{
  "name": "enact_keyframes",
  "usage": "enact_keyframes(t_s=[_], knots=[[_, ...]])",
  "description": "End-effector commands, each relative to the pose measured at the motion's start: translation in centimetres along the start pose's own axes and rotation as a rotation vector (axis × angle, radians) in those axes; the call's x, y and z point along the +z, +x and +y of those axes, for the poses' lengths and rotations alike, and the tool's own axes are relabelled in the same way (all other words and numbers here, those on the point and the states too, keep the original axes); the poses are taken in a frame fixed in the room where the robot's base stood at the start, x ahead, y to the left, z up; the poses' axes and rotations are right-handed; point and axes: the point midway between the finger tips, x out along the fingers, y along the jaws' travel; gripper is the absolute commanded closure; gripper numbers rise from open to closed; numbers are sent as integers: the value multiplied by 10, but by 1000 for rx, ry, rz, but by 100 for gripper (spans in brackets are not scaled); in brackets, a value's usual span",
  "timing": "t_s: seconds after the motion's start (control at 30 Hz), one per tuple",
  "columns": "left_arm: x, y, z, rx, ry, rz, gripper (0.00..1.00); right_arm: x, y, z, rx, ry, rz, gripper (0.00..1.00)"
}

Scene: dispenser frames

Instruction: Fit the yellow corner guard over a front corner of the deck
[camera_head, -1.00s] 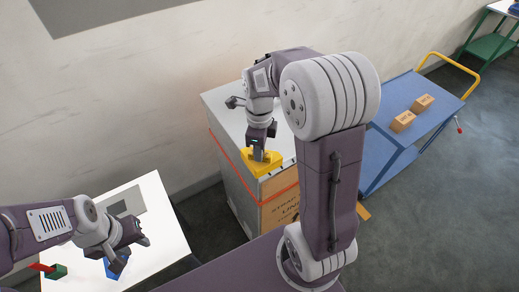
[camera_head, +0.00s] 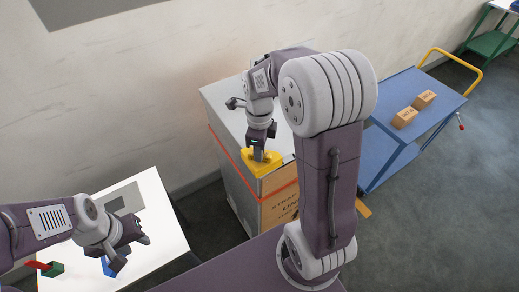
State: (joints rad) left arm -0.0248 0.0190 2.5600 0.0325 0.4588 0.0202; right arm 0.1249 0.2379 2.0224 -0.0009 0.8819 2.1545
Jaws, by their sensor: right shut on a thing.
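The yellow corner guard (camera_head: 263,168) is at the near corner of the grey top, the deck (camera_head: 228,105), of a tall crate. My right gripper (camera_head: 259,154) is shut on the guard from above. The guard appears to lie at the deck corner, but I cannot tell whether it is fully seated. My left gripper (camera_head: 132,245) hangs over the white table at the lower left, away from the guard. Its fingers look apart, with nothing seen between them.
The crate has a red strap (camera_head: 281,191) around it. A white table (camera_head: 165,225) at lower left holds a green object (camera_head: 55,269) and a blue object (camera_head: 107,267). A blue cart (camera_head: 437,106) with two small boxes stands at the right. The wall is close behind the crate.

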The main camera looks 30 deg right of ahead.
Motion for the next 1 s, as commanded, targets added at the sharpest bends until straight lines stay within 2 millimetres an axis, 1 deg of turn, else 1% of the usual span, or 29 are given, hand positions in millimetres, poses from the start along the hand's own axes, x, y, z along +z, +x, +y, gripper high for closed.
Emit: enact_keyframes(t_s=[0.4, 0.43, 0.47, 0.5, 0.53, 0.8, 0.87, 0.97, 1.0], knots=[[1, 10, 0, 0, 0, 0, 64, 0, 14, 0, 1, 0, 0, 100], [1, 9, 0, 0, 0, 0, 64, 0, 13, 0, 1, 0, 0, 78], [1, 9, 0, 0, 0, 0, 64, 0, 12, 0, 0, 0, 0, 70], [1, 9, 0, 0, 0, 0, 64, 0, 12, 0, 0, 0, 0, 59], [1, 9, 0, 0, 0, 0, 64, 0, 12, 0, 0, 0, 0, 55], [1, 9, 0, 0, 0, 0, 64, 0, 12, 0, 0, 0, 0, 55], [1, 10, 0, 0, 0, 0, 64, 0, 9, 0, -2, 0, -1, 55], [1, 14, 0, 0, 0, 0, 64, 1, -5, -1, -5, 0, -4, 55], [2, 16, 0, 0, 0, 0, 64, 1, -14, -1, -7, 0, -4, 55]])
